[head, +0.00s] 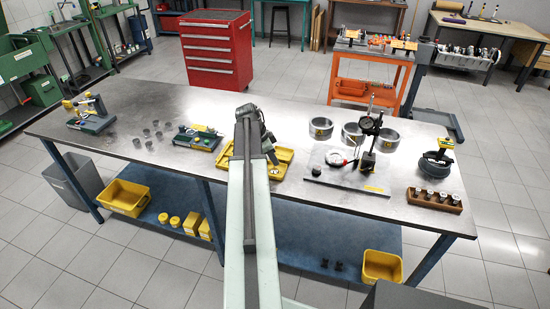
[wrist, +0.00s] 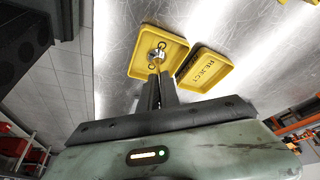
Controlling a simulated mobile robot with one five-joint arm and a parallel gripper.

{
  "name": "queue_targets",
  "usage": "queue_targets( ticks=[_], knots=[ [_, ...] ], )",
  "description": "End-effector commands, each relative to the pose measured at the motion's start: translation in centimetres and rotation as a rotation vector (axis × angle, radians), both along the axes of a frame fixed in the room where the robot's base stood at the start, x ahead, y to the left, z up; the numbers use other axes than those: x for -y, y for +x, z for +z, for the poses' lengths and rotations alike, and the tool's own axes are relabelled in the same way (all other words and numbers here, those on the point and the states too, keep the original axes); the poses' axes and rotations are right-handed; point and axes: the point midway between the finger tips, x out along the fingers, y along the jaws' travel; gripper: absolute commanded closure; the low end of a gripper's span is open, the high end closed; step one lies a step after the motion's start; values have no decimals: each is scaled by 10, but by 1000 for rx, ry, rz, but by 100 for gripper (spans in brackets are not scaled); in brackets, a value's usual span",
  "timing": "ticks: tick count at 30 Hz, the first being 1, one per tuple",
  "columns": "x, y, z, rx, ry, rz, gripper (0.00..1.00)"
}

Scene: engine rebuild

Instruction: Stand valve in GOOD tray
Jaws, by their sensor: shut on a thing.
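My gripper (wrist: 158,76) is shut on a valve (wrist: 157,55), seen nearly end-on in the wrist view with its round metal end beyond the fingertips. The valve appears over a shallow yellow tray (wrist: 137,66); I cannot tell whether it touches the tray floor. This tray's lettering is not readable. A second yellow tray (wrist: 205,69), marked REJECT, lies beside it to the right and looks empty. In the head view my gripper (head: 271,158) is over the yellow trays (head: 287,155), and my arm hides part of them and the valve.
On the metal bench (head: 225,100), a dial gauge stand (head: 370,135) and several metal rings (head: 320,128) lie right of my arm. Small cups (head: 150,135) and a green-grey fixture (head: 200,138) lie left. A wooden block with valve-like parts (head: 434,199) sits at the right.

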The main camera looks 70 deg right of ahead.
Motion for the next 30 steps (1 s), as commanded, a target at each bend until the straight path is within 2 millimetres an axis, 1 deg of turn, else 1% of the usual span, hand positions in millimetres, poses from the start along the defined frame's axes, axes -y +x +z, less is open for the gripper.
queue_targets(
  ticks=[1,3,4,13,17,20,23,30],
  knots=[
    [0,0,-4,0,0,0,100],
    [0,0,-2,0,0,0,77],
    [0,0,-2,0,0,0,72],
    [0,1,-1,0,0,1,72],
    [-1,1,6,0,0,1,72],
    [-3,5,19,0,0,2,72],
    [-7,10,37,0,0,2,72],
    [-21,27,92,0,0,3,72]
  ],
)
